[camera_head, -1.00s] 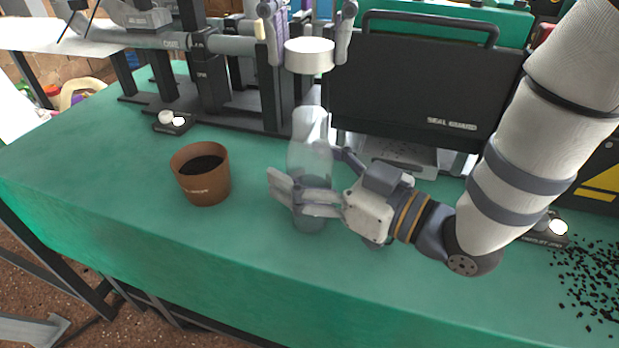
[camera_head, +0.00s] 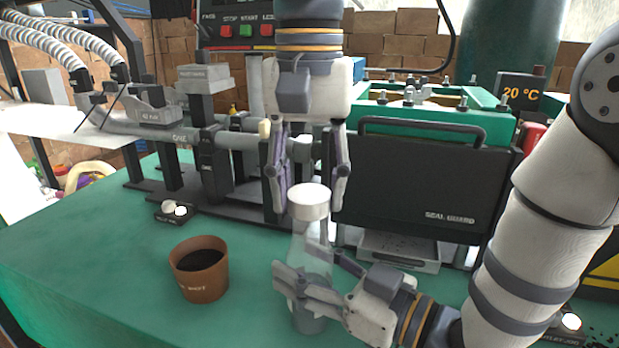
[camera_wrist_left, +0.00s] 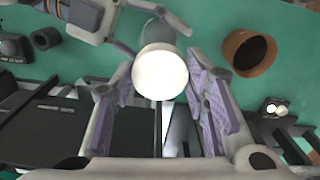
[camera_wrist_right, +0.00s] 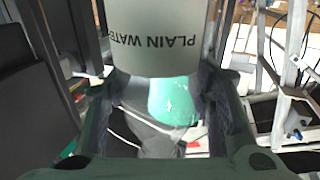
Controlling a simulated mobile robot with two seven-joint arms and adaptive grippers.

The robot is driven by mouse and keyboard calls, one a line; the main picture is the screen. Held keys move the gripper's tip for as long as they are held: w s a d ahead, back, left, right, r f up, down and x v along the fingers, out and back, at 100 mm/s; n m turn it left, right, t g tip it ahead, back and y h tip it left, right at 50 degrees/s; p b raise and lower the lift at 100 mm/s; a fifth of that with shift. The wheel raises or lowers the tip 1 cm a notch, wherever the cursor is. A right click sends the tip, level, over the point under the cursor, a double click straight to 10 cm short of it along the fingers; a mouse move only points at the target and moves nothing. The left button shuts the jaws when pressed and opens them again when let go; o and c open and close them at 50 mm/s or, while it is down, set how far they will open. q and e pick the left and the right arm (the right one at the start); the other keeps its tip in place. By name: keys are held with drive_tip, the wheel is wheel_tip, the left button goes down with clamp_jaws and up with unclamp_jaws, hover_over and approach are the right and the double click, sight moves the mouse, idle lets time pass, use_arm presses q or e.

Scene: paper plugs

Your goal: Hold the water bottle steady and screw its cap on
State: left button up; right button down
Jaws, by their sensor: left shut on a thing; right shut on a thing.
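The clear water bottle (camera_head: 313,262) stands upright on the green table, its lower part partly hidden by my right gripper (camera_head: 308,285). That gripper is shut around the bottle's body from the right. The right wrist view shows the bottle's pale side (camera_wrist_right: 155,45) with upside-down "PLAIN WATER" lettering. The white cap (camera_head: 310,202) is at the top of the bottle, lined up over the neck. I cannot tell whether its thread is engaged. My left gripper (camera_head: 309,190) points down and is shut on the cap, which also shows between its fingers in the left wrist view (camera_wrist_left: 160,72).
A brown pot (camera_head: 200,280) with dark contents stands left of the bottle. A black "SEAL GUARD" machine (camera_head: 415,185) stands close behind on the right. A grey rail mechanism (camera_head: 215,160) is behind on the left. The table (camera_head: 110,265) is clear around the pot.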

use_arm(q)
drive_tip(key=shift+f, duration=0.1)
idle(0.4)
drive_tip(key=shift+f, duration=0.8)
drive_tip(key=shift+f, duration=0.55)
